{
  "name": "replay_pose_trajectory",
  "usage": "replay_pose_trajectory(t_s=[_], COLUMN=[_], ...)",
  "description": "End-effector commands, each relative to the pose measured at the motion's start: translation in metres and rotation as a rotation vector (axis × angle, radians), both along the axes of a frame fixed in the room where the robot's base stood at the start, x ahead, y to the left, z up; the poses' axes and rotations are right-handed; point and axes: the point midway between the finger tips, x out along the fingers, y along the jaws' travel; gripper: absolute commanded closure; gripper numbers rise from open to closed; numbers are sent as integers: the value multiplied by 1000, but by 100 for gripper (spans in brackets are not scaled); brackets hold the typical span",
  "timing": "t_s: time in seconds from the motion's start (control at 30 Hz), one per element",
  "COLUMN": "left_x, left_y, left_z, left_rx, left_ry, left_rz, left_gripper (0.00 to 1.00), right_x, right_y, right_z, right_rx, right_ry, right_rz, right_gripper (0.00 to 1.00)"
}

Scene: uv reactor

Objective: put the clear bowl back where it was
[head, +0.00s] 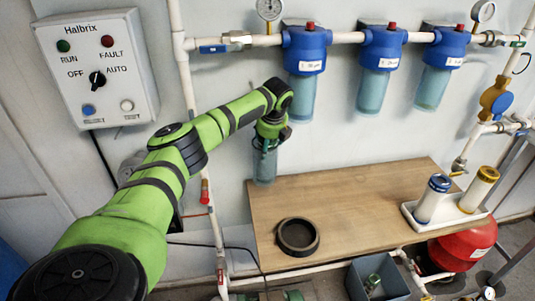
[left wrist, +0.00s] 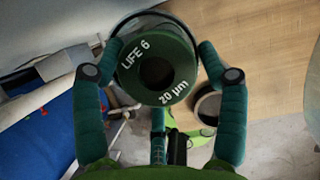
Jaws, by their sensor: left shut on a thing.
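My left gripper (head: 269,133) is shut on a clear bowl (head: 264,168) and holds it upright in front of the wall, just left of the wooden bench. In the left wrist view my gripper's fingers (left wrist: 161,73) lie on either side of the bowl. A cartridge with a dark green end cap (left wrist: 180,80), marked "LIFE 6" and "20 µm", sits inside it. Three blue filter heads (head: 306,50) (head: 383,48) (head: 447,47) hang on the wall pipe, each with a bluish clear body below. My right gripper is not in view.
A dark ring (head: 298,236) lies on the wooden bench (head: 350,205). A white tray (head: 411,213) at the right holds blue-topped and gold-topped cartridges. A grey bin (head: 357,283) stands below. A vertical pipe (head: 212,232) runs left of the bench.

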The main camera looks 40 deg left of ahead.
Motion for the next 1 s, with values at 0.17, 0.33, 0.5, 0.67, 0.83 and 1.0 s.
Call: replay_pose_trajectory(t_s=[0.17, 0.33, 0.5, 0.67, 0.83, 1.0], left_x=[0, 0, 3, 3, 2, 2], left_y=[0, -1, 2, 3, 3, 3], left_z=[-9, -38, -50, -52, -54, -53], left_rx=[0, -1, 0, 0, 0, 0], left_ry=[0, 2, -2, -3, 0, 0], left_rz=[1, 0, 2, 1, 1, 1], left_gripper=[85, 85, 86, 86, 11, 2], right_x=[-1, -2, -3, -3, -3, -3], right_y=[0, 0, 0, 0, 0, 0], right_z=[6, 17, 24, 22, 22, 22], right_rx=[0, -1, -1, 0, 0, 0], right_ry=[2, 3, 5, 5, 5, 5], right_rz=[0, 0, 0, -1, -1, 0], right_gripper=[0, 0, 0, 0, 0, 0])
